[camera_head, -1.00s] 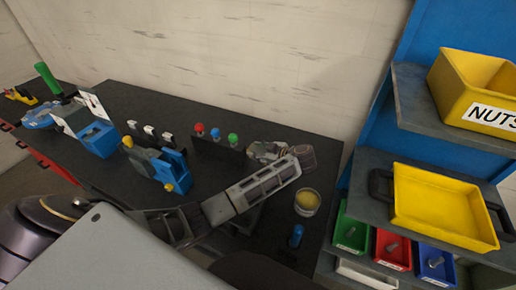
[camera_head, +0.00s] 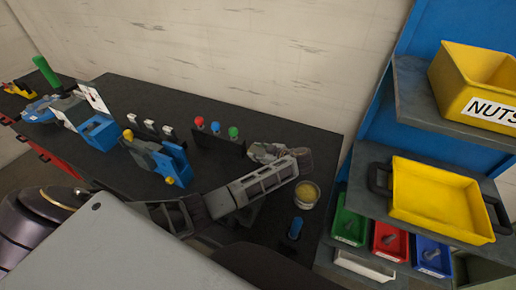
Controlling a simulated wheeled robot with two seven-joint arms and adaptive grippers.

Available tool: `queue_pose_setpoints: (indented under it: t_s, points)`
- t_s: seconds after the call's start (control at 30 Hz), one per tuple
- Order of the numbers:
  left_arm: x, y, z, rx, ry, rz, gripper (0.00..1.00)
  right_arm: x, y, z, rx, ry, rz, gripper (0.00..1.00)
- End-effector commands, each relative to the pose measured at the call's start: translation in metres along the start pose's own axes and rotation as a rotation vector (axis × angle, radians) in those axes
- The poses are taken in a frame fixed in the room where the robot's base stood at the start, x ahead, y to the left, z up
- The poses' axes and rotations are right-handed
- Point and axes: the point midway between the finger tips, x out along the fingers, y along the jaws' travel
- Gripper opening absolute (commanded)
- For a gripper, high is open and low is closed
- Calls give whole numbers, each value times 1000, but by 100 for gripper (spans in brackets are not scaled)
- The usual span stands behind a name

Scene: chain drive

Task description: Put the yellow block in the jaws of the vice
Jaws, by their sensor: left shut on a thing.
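A small blue vice-like device (camera_head: 172,163) with a grey part and yellow ends stands on the dark bench, left of centre. I take it for the vice. My left gripper (camera_head: 292,164) is a grey slotted shape reaching across the bench to the right of it, with a dark tip. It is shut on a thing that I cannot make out. I see no clear yellow block; it may be hidden by the gripper. My right gripper cannot be picked out.
A cup with yellow contents (camera_head: 306,195) and a blue peg (camera_head: 295,228) stand near the bench's right end. Red, blue and green knobs (camera_head: 216,129) stand behind. A shelf at right holds yellow bins (camera_head: 440,205).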

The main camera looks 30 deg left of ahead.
Motion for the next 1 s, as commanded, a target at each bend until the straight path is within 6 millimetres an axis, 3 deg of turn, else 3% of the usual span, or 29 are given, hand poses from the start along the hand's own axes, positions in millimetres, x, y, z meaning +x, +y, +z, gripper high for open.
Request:
queue_pose_setpoints:
  t_s: [0.7, 0.73, 0.87, 1.0]
  points:
    - [4, -1, 8, -4, 1, 3, 0, -5, 0, -1, 0, 0, 0, 40]
    - [4, -3, 10, 0, -1, 1, 39, -5, 0, -1, 0, 0, 0, 40]
    - [4, -3, 9, 0, -1, 1, 56, -5, 0, -1, 0, 0, 0, 40]
    - [4, -3, 9, 0, -1, 1, 57, -5, 0, 0, 0, 0, 0, 40]
